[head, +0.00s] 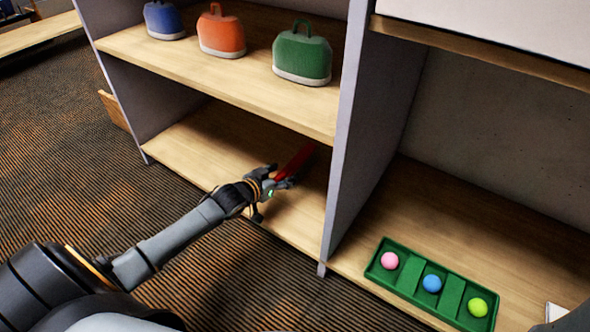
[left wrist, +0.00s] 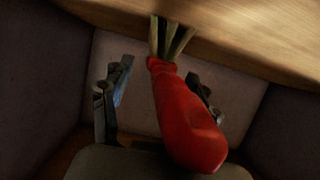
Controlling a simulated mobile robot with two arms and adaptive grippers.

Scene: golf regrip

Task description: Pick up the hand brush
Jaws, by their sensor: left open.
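The hand brush (head: 298,160) shows as a red piece in the lower left shelf compartment, just beyond my left gripper (head: 278,177). In the left wrist view the brush (left wrist: 186,120) has a thick red handle, with pale strips at its far end beside the wood surface. My left gripper is open, with one finger on each side of the red handle. I see a gap on the left side; whether the right finger touches the handle I cannot tell. Part of the brush is hidden by the gripper in the head view. My right gripper is not in view.
A grey upright divider (head: 350,135) stands right of my left gripper, and the upper shelf (head: 215,72) lies above it. That shelf carries blue (head: 163,20), orange (head: 221,33) and green (head: 302,55) cases. A green tray (head: 452,294) with three balls lies in the right compartment.

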